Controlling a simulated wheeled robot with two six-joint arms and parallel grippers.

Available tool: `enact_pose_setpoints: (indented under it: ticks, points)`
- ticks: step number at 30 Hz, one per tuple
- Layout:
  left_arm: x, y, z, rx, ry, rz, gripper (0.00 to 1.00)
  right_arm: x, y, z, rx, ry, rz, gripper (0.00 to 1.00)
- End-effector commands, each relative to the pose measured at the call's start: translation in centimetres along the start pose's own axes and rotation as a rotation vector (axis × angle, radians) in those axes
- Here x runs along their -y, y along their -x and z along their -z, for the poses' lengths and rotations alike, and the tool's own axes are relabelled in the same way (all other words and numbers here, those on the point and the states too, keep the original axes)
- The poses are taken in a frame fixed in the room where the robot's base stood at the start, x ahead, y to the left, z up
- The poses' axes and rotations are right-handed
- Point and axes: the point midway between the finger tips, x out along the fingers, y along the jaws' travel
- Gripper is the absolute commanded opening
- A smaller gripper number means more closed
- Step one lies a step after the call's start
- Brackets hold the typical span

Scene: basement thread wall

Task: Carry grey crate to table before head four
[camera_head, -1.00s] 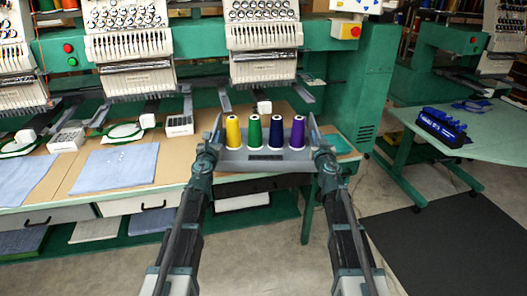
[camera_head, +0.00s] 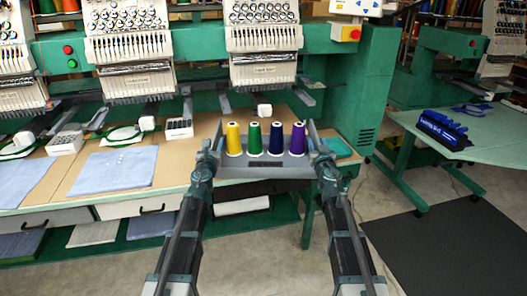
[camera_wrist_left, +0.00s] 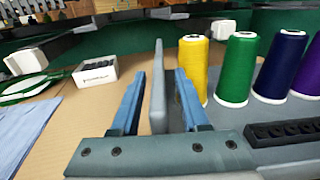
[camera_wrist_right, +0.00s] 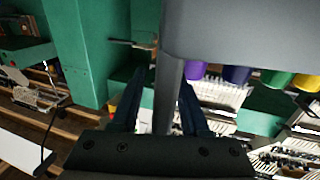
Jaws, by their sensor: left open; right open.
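The grey crate (camera_head: 264,170) is at the front edge of the tan table (camera_head: 120,186), below the embroidery head on the right. It holds a yellow spool (camera_head: 233,138), a green spool (camera_head: 254,138), a blue spool (camera_head: 276,138) and a purple spool (camera_head: 298,138), all upright. My left gripper (camera_wrist_left: 158,100) is open, with its fingers on either side of the crate's left wall and gaps beside it. My right gripper (camera_wrist_right: 158,100) is open around the crate's right wall.
A blue cloth (camera_head: 113,167) and a small white box (camera_head: 180,129) lie left of the crate. The embroidery head (camera_head: 264,50) hangs behind it. A green table (camera_head: 490,140) with a blue rack (camera_head: 443,128) stands at the right. A dark mat (camera_head: 420,240) covers the floor there.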

Motion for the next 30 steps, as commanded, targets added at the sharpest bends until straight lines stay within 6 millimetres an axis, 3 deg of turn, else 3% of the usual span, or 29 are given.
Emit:
enact_pose_setpoints:
  ticks: [18, 30]
  points:
    - [0.0, 10.8, 0.0, 0.0, 0.0, 0.0, 0.45, 0.0, 0.0, 0.0, 0.0, 0.0, 0.0, 0.45]
    - [0.0, 11.2, 0.0, 0.0, 0.0, 0.0, 0.45, 0.0, 0.9, 0.0, 0.0, 0.0, 0.0, 0.45]
